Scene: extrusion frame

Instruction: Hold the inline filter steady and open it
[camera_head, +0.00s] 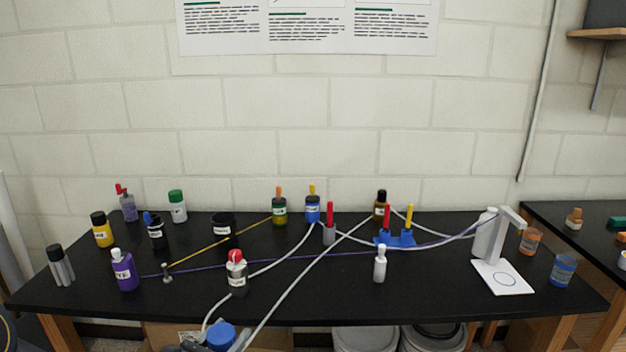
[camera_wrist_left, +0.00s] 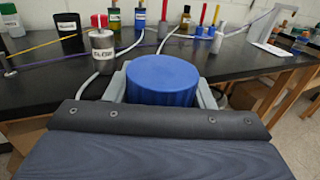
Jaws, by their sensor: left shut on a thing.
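A round blue body with a flat top, which looks like the inline filter (camera_head: 221,335), is at the bottom edge of the head view. It also shows large in the left wrist view (camera_wrist_left: 163,80). My left gripper (camera_head: 208,342) is shut on it, with a grey finger on each side, in front of the table's front edge. The filter's lower part is hidden. A pale tube (camera_head: 275,263) runs from beside the filter back across the table, and a second tube (camera_head: 305,272) passes just right of it. My right gripper is not in view.
The black table (camera_head: 330,295) carries several bottles, including a red-capped one (camera_head: 237,272) near the filter and a white one (camera_head: 380,265). A blue rack (camera_head: 395,240) and a white stand (camera_head: 503,277) are to the right. Yellow and purple cords cross the top.

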